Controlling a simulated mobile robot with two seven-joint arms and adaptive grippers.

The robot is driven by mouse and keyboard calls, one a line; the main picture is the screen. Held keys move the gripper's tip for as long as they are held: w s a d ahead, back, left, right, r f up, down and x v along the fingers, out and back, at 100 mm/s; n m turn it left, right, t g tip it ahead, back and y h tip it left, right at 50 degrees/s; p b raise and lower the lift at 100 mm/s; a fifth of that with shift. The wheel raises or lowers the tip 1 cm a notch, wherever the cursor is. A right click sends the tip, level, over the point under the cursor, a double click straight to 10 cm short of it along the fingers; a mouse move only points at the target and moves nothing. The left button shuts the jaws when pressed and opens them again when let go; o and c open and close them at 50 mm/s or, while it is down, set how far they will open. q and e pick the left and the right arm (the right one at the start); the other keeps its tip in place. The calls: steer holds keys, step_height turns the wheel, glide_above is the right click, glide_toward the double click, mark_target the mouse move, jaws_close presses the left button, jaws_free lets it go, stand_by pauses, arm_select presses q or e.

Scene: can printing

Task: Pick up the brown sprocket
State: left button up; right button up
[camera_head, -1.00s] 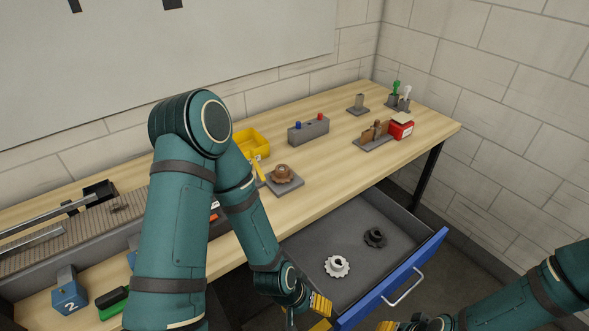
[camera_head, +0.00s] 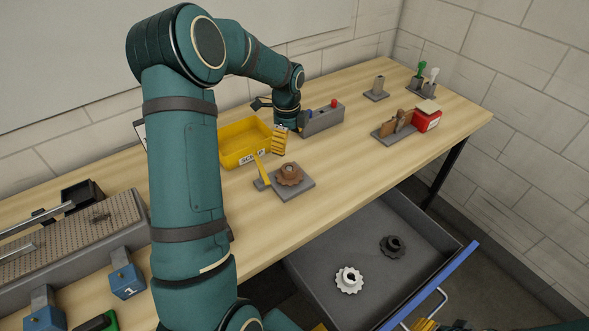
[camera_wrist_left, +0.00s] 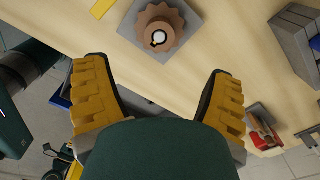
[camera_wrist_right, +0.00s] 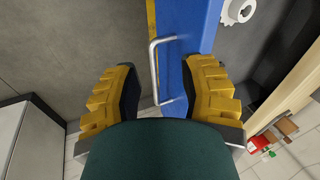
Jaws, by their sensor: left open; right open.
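The brown sprocket (camera_head: 290,174) lies on a square grey plate (camera_head: 294,192) on the table. It also shows at the top middle of the left wrist view (camera_wrist_left: 160,31). My left gripper (camera_head: 276,130) is open and empty, above the table behind the sprocket and beside the yellow bin. In the left wrist view the sprocket is beyond the fingertips, roughly centred between them and untouched. My right gripper (camera_wrist_right: 162,82) is open by the blue drawer front (camera_wrist_right: 194,45). The drawer handle (camera_wrist_right: 154,70) shows between its fingers; I cannot tell whether they touch.
A yellow bin (camera_head: 232,156) and a yellow bar (camera_head: 262,170) are near the plate. A grey block with buttons (camera_head: 322,119) stands behind right. The open drawer (camera_head: 330,230) holds a white sprocket (camera_head: 349,280) and a dark sprocket (camera_head: 393,246). Table right of the plate is clear.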

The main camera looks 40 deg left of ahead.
mark_target(289, 168)
arm_select(q)
step_height(289, 168, down, 8)
steer(key=shift+s, duration=0.15)
step_height(289, 168, down, 5)
steer(key=shift+d+r, duration=0.1)
steer(key=shift+d, duration=0.05)
stand_by(0.3)
steer(key=shift+w, duration=0.2)
steer(key=c, duration=1.3)
